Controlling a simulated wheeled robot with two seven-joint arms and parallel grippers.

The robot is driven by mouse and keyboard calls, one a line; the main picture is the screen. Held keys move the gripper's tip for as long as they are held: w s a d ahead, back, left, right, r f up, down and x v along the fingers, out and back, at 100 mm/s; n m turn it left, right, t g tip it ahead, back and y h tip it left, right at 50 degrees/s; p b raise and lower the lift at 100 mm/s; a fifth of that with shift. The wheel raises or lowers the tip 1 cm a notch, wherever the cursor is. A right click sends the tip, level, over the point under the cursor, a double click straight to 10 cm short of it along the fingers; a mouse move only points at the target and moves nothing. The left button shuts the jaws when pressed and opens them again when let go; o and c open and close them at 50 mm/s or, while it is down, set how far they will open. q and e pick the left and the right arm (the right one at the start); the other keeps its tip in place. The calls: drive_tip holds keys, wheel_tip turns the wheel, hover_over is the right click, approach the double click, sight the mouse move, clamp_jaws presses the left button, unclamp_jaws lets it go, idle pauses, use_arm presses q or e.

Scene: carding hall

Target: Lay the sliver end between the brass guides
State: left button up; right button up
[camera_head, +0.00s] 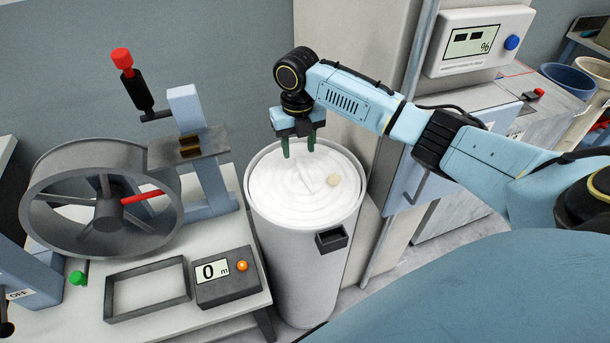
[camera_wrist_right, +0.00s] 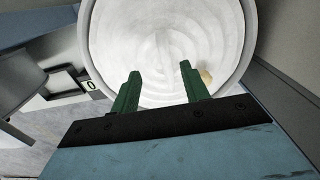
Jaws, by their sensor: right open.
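The white sliver (camera_head: 290,190) lies coiled in a tall grey can (camera_head: 305,265). A small beige piece (camera_head: 334,181), perhaps the sliver end, rests on the coils at the right; it also shows in the right wrist view (camera_wrist_right: 207,77), partly behind a finger. The brass guides (camera_head: 189,145) sit on a dark plate by the wheel, left of the can. My right gripper (camera_head: 298,150) is above the back of the can, green fingers pointing down, open and empty. In the right wrist view its fingers (camera_wrist_right: 158,85) stand apart over the coils. My left gripper is not in view.
A large grey wheel (camera_head: 60,192) with a red spoke and a crank with a red knob (camera_head: 121,58) stand on the left bench. A counter box (camera_head: 228,277) reading 0 m and an empty rectangular frame (camera_head: 147,314) lie in front. A tall cabinet (camera_head: 345,60) stands close behind the can.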

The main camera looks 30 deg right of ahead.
sight(304, 170)
drive_tip(key=shift+f, duration=0.7)
drive_tip(key=f, duration=0.1)
drive_tip(key=s+f, duration=0.1)
drive_tip(key=f, duration=0.2)
drive_tip(key=shift+s+d+f, duration=0.1)
drive_tip(key=shift+s+d, duration=0.1)
drive_tip(key=shift+d, duration=0.1)
drive_tip(key=shift+f, duration=0.45)
clamp_jaws()
